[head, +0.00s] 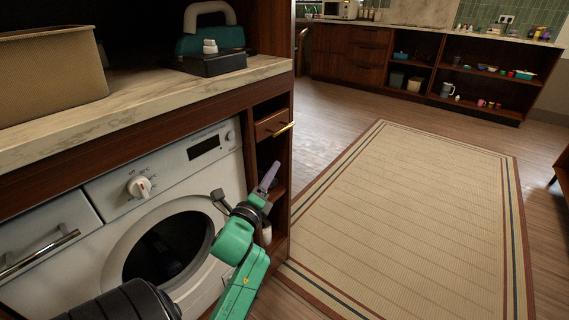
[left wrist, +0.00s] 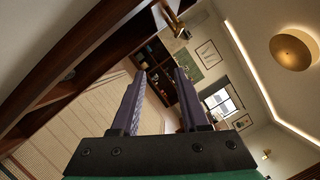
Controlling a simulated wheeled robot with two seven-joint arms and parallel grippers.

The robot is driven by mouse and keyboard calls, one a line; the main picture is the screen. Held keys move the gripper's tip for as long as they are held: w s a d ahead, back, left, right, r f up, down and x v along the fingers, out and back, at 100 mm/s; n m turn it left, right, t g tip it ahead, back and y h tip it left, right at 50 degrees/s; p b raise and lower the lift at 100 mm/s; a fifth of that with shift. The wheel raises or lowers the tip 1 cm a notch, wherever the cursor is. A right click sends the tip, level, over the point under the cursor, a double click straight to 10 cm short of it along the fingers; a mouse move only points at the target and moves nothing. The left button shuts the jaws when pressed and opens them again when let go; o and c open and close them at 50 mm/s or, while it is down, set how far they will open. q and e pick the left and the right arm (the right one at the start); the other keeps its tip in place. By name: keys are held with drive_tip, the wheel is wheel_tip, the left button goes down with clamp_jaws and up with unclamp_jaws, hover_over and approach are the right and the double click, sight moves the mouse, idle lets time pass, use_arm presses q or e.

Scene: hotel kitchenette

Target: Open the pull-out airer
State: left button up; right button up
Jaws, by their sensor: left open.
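The pull-out airer's front looks to be the small dark wood panel (head: 270,124) beside the washing machine, under the worktop. It looks closed flush in its column. Its brass bar handle (head: 281,130) sticks out from the front. A brass handle also shows in the left wrist view (left wrist: 173,20), above and beyond the fingertips. My left gripper (head: 271,170) is below the handle, apart from it, with its fingers pointing up. In the left wrist view its two purple-grey fingers (left wrist: 160,75) stand apart with nothing between them. My right gripper is in neither view.
The white washing machine (head: 180,190) stands left of the column. The marble worktop (head: 150,95) above carries a woven basket (head: 50,75) and a teal-and-black item (head: 210,50). Open shelf space lies below the airer front. The rug (head: 410,220) and floor to the right are clear.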

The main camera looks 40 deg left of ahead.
sight(284, 129)
use_arm(q)
drive_tip(key=shift+m+t+y, duration=0.3)
drive_tip(key=shift+m+t, duration=0.1)
drive_tip(key=shift+m, duration=0.2)
drive_tip(key=w+a+r, duration=0.1)
drive_tip(key=w+r, duration=0.1)
drive_tip(key=w, duration=0.1)
drive_tip(key=w+a+r, duration=0.2)
drive_tip(key=w, duration=0.2)
drive_tip(key=w+a+r, duration=0.1)
drive_tip(key=w+r, duration=0.1)
drive_tip(key=w, duration=0.2)
drive_tip(key=shift+w+a+r, duration=0.2)
drive_tip(key=shift+a+r, duration=0.2)
drive_tip(key=shift+w+a+r, duration=0.1)
drive_tip(key=shift+w, duration=0.2)
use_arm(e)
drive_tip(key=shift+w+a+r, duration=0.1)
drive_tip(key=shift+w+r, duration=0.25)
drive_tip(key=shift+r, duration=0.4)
use_arm(q)
drive_tip(key=shift+c, duration=0.3)
clamp_jaws()
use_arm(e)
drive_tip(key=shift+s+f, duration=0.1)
